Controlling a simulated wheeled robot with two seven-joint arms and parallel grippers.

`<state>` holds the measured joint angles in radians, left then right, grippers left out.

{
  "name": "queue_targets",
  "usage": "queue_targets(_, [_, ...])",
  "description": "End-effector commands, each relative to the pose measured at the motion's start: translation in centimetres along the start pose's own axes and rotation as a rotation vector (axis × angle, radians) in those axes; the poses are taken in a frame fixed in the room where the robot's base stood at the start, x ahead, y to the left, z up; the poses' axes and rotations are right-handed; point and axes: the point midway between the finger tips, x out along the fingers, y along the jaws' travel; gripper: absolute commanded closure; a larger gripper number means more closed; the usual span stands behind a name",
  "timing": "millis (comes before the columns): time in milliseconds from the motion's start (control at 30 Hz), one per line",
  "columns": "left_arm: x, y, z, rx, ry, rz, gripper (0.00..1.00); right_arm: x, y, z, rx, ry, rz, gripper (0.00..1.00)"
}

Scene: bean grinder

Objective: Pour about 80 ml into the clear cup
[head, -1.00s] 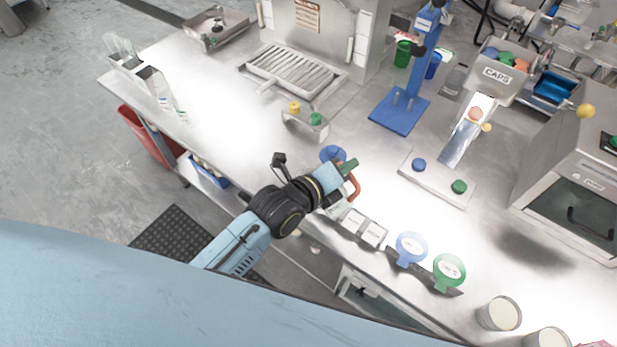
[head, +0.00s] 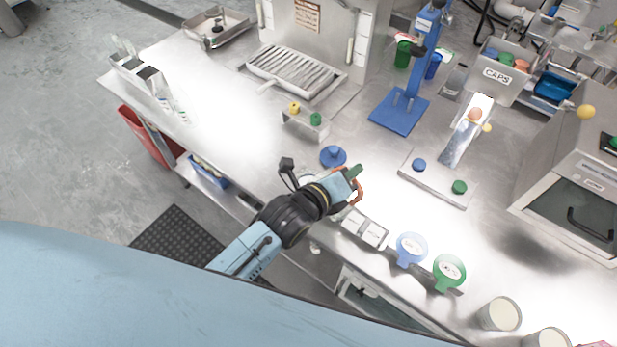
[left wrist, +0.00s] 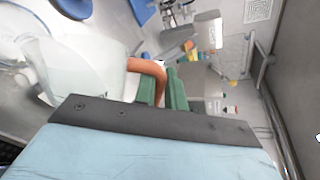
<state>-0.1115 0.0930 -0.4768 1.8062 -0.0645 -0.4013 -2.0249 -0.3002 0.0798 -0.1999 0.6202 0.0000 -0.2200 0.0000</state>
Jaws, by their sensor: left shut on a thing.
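My left gripper (head: 354,178) is over the front part of the steel counter, with green fingertips. It is shut on the orange handle (left wrist: 150,70) of a clear jug (left wrist: 88,68), seen in the left wrist view. In the head view only part of the orange handle (head: 360,189) shows; the arm hides most of the jug. Another clear round vessel (left wrist: 22,28) shows at the left edge of the wrist view, beside the jug; I cannot tell for sure whether it is the clear cup. The liquid level cannot be read. My right gripper is out of view.
A blue knobbed disc (head: 333,157) lies just behind the gripper. White square pads (head: 366,228) and blue (head: 411,249) and green (head: 449,271) round holders line the front edge to the right. A blue stand (head: 399,111) stands farther back.

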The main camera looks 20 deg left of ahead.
Motion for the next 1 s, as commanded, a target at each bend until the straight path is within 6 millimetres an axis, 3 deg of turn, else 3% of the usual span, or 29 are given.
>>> queue_targets(100, [0.2, 0.4, -1.1, 0.102, -0.04, 0.0, 1.0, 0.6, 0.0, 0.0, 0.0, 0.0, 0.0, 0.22])
queue_targets(500, [-0.1, -0.3, -1.4, 0.236, -0.091, -0.002, 1.0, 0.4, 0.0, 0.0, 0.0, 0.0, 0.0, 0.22])
queue_targets(600, [0.0, 0.2, -2.1, 0.283, -0.108, -0.002, 1.0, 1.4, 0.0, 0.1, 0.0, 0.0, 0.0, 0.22])
queue_targets(1000, [0.0, 0.2, -2.5, 0.338, -0.128, -0.004, 1.0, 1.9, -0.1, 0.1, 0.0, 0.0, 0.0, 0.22])
